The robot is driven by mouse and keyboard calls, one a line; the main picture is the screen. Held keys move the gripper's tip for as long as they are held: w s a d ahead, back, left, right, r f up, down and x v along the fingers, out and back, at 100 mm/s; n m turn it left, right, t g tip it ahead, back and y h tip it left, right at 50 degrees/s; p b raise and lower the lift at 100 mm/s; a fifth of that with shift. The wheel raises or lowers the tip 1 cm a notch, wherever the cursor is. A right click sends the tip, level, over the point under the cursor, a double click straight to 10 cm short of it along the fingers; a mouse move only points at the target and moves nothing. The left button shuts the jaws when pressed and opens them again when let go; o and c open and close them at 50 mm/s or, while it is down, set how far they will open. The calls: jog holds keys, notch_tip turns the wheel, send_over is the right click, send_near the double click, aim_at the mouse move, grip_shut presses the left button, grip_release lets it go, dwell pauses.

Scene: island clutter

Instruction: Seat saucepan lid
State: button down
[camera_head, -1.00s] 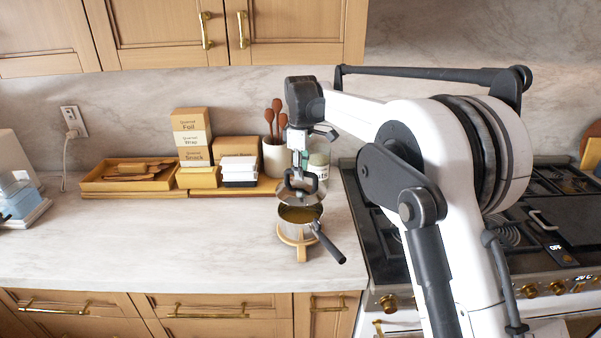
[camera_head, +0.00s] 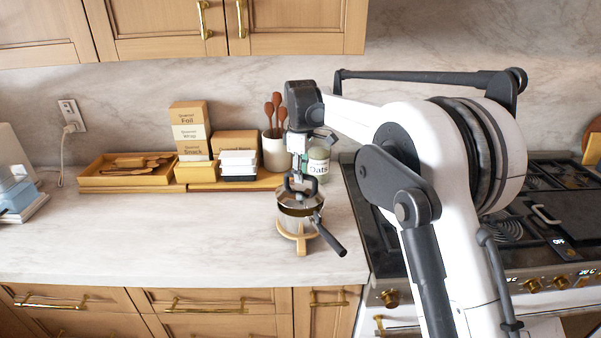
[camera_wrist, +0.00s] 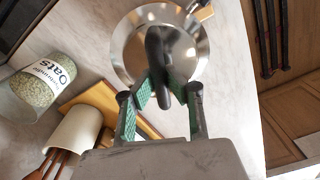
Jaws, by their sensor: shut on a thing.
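The saucepan (camera_head: 292,223) stands on a round wooden trivet (camera_head: 300,243) on the counter, its dark handle (camera_head: 330,238) pointing to the front right. The shiny metal lid (camera_head: 301,203) is at the saucepan's rim; it also fills the upper middle of the wrist view (camera_wrist: 125,45). Whether it sits fully flush all round is hard to tell. My gripper (camera_head: 300,181) is above the lid, pointing down. In the wrist view its green-padded fingers (camera_wrist: 164,92) are closed around the lid's dark knob (camera_wrist: 157,48). The lid hides the saucepan's inside.
An oats jar (camera_head: 318,162) and a crock of wooden spoons (camera_head: 275,152) stand just behind. Boxes (camera_head: 190,130) and a wooden tray (camera_head: 128,180) line the wall to the left. The stove (camera_head: 380,255) is to the right. The front left counter is clear.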

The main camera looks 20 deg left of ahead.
aim_at(300, 187)
jog(key=shift+f, duration=0.65)
jog(key=shift+f+b, duration=0.95)
jog(key=shift+b, duration=0.2)
dwell(1.0)
jog(key=c, duration=1.7)
grip_release()
jog(key=shift+r, duration=0.1)
